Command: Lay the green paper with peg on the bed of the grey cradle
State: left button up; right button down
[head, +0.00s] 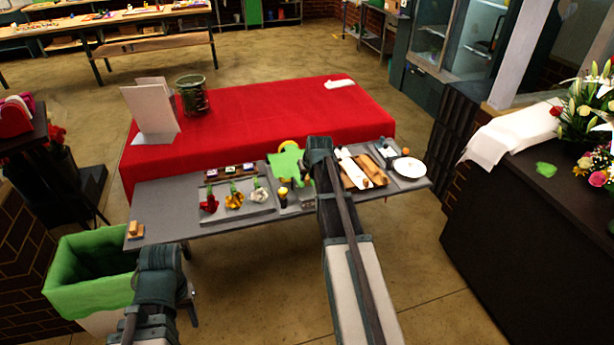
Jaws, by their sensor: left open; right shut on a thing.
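The green paper (286,165) shows above the back edge of the grey table, just left of my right gripper (316,152). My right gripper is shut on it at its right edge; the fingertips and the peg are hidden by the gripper. The grey cradle (296,198) appears to be the grey piece below the paper, partly covered by the paper and my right arm, so its bed is hard to make out. My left gripper (160,262) is open and empty, low in front of the table's left end, far from the paper.
A grey tray (222,214) with red, yellow and white flowers lies left of the cradle. A dark cup (282,198) stands beside the cradle. A wooden tray (373,177) and white plate (409,167) are right. A green-lined bin (85,268) stands left. A red-covered table (255,122) is behind.

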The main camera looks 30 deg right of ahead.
aim_at(308, 185)
jog(key=shift+f+b, duration=2.3)
jog(key=shift+f, duration=0.4)
jog(key=shift+f+b, duration=0.25)
jog(key=shift+b, duration=0.05)
jog(key=shift+c, duration=1.5)
grip_release()
notch_tip(308, 185, up, 7)
jog(key=p, duration=0.7)
jog(key=shift+r, duration=0.1)
